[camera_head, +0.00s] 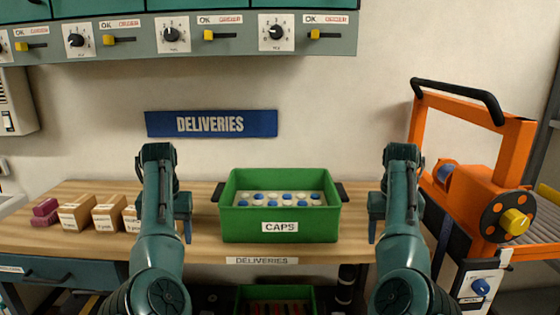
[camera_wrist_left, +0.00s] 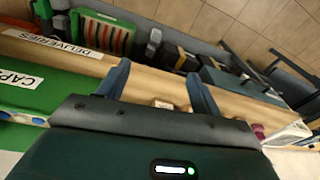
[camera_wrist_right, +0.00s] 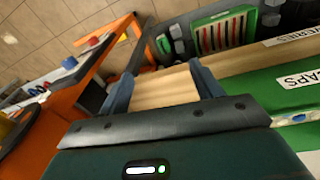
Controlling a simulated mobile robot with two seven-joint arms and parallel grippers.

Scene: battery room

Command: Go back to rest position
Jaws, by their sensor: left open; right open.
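My left gripper (camera_head: 183,217) is open and empty, a little to the left of the green CAPS crate (camera_head: 280,232). In the left wrist view my left gripper (camera_wrist_left: 157,88) shows two spread fingers with only bench top between them. My right gripper (camera_head: 376,216) is open and empty, a little to the right of the crate. The right wrist view shows its two fingers (camera_wrist_right: 163,88) apart over bare wood. Neither gripper touches the crate. The crate stands on the wooden bench (camera_head: 350,246) and holds several blue and white caps.
Several small cardboard boxes (camera_head: 75,213) and dark red blocks (camera_head: 45,210) sit at the bench's left. An orange machine (camera_head: 512,160) stands at the right. A second green crate (camera_head: 275,293) is below the bench. A blue DELIVERIES sign (camera_head: 211,124) and switch panel (camera_head: 190,35) are on the wall.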

